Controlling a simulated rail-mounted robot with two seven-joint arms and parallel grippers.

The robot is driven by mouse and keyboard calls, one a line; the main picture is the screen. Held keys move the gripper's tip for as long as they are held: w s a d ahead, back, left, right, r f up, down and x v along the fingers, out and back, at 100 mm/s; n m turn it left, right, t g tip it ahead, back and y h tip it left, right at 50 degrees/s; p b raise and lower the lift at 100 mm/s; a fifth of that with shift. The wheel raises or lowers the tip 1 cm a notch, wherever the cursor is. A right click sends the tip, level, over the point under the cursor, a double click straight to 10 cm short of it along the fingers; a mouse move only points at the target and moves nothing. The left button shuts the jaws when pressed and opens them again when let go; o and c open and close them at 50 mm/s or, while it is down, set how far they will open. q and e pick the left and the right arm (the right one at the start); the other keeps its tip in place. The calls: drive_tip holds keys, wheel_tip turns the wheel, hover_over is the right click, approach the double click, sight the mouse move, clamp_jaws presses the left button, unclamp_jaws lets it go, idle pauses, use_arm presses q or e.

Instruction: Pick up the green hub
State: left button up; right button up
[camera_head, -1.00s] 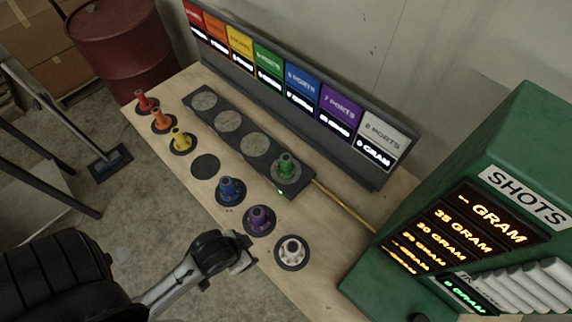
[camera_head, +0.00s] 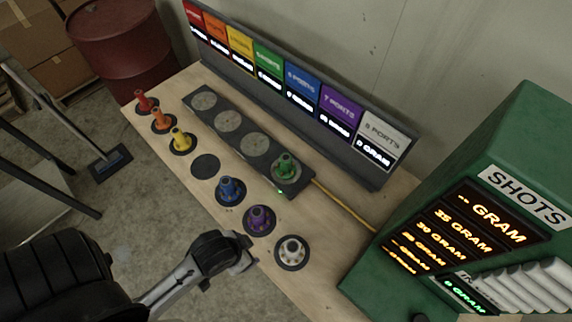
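The green hub (camera_head: 285,166) stands upright on the last round pad at the near right end of a dark strip (camera_head: 241,140) with several round pads. An empty black disc (camera_head: 205,166) lies in the row of hubs between the yellow hub (camera_head: 180,139) and the blue hub (camera_head: 230,190). One gripper (camera_head: 244,257), on an arm coming in from the lower left, so my left, is beside the table's front edge, near the purple hub (camera_head: 260,219) and apart from the green hub. Its fingers are too small and dark to tell open from shut. My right gripper is not in view.
Red (camera_head: 144,101), orange (camera_head: 160,119) and white (camera_head: 291,251) hubs stand in the same row. A coloured label board (camera_head: 290,90) runs along the back. A green SHOTS machine (camera_head: 520,140) stands at right, with a yellow cable (camera_head: 345,206) leading toward it.

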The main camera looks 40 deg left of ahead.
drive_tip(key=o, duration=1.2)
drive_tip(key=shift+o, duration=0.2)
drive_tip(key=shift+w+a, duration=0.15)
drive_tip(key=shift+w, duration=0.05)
